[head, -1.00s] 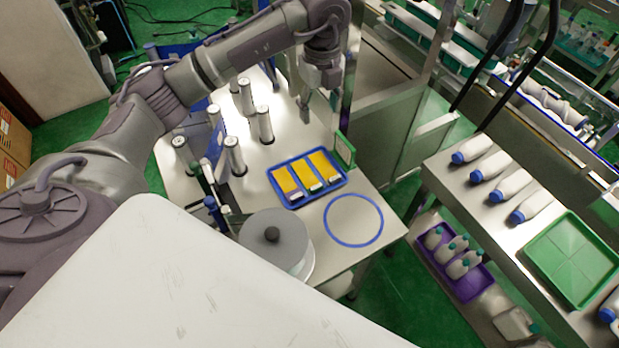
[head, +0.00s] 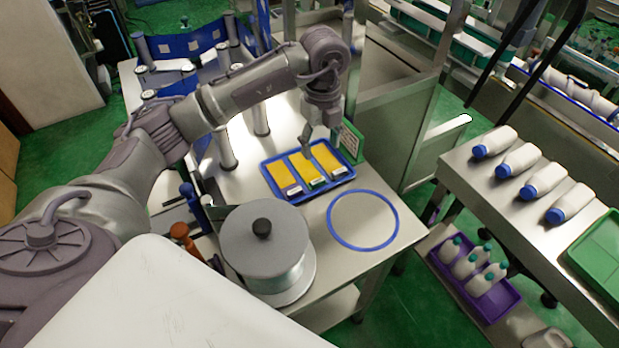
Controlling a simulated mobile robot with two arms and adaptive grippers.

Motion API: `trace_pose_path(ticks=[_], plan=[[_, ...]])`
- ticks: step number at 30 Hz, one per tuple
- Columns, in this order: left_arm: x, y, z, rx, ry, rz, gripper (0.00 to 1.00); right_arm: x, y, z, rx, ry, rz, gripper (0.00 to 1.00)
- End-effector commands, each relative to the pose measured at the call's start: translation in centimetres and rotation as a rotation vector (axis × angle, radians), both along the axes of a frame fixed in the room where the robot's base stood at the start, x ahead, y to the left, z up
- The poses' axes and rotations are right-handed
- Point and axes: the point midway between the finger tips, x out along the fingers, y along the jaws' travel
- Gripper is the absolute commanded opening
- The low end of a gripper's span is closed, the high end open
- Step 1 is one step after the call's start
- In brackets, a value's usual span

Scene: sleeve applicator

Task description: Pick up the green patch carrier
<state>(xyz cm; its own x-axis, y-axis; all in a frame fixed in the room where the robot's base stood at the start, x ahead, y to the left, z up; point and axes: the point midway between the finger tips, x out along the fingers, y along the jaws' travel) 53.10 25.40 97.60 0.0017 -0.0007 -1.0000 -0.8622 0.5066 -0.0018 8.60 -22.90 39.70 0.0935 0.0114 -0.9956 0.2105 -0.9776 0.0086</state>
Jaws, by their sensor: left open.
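A blue-rimmed tray (head: 271,184) lies on the steel table with three yellow patch carriers side by side in it. The middle carrier (head: 305,166) shows a green edge at its near end. The left carrier (head: 281,177) has a purplish near end, and the right carrier (head: 325,157) has a pale label at its near end. My left gripper (head: 320,138) is open and empty, fingers pointing down, above the far side of the tray. It seems apart from the carriers, though its exact height is hard to tell. My right gripper is not in view.
A green upright board (head: 351,142) stands just behind the tray's right corner. A grey lidded drum (head: 263,240) and a blue ring (head: 363,220) are in front. Metal cylinders (head: 226,150) stand to the left. A side table with white bottles (head: 541,178) is at right.

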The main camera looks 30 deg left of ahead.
Motion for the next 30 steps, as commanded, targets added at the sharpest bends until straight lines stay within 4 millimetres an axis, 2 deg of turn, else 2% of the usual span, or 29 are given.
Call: trace_pose_path(ticks=[6, 9, 17, 24, 30], plan=[[-0.2, 0.1, -4.3, 0.002, 0.007, 0.000, 0.60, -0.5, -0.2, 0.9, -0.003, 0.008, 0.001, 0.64], [-0.1, 0.0, -5.8, 0.000, 0.006, 0.001, 0.60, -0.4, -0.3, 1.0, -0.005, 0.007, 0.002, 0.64], [-0.1, 0.2, -7.7, 0.001, 0.005, 0.000, 0.60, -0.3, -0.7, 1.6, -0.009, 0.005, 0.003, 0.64], [0.0, 0.6, -11.3, 0.000, 0.004, 0.000, 0.60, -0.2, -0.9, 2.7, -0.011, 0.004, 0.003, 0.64], [0.0, 0.5, -12.2, 0.001, 0.001, -0.001, 0.60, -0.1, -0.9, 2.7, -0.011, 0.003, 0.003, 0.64]])
